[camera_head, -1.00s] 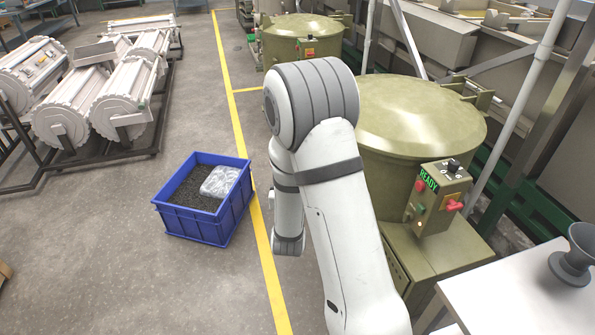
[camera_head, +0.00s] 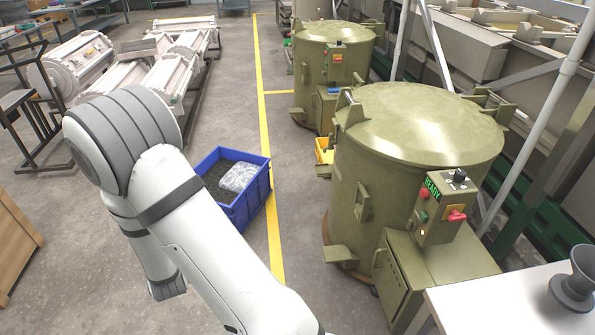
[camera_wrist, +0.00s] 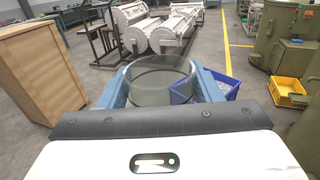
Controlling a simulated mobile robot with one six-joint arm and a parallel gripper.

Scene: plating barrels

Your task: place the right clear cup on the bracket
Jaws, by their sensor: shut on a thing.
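A clear cup (camera_wrist: 160,82) is held between the two blue fingers of my gripper (camera_wrist: 158,88) in the wrist view. Its round rim faces up toward the camera, and the floor shows through its wall. The gripper is shut on it, and the cup is clear of any surface I can see. In the head view my arm crosses the lower left, and the gripper and cup are hidden behind it or out of frame. I cannot make out a bracket in either view.
A blue crate (camera_head: 262,193) with dark granules and a clear bag stands on the floor behind my arm. Green drum machines (camera_head: 345,190) stand to the right. A white table (camera_head: 510,305) with a grey funnel-like piece (camera_head: 578,280) is at lower right. A wooden crate (camera_wrist: 38,72) stands left.

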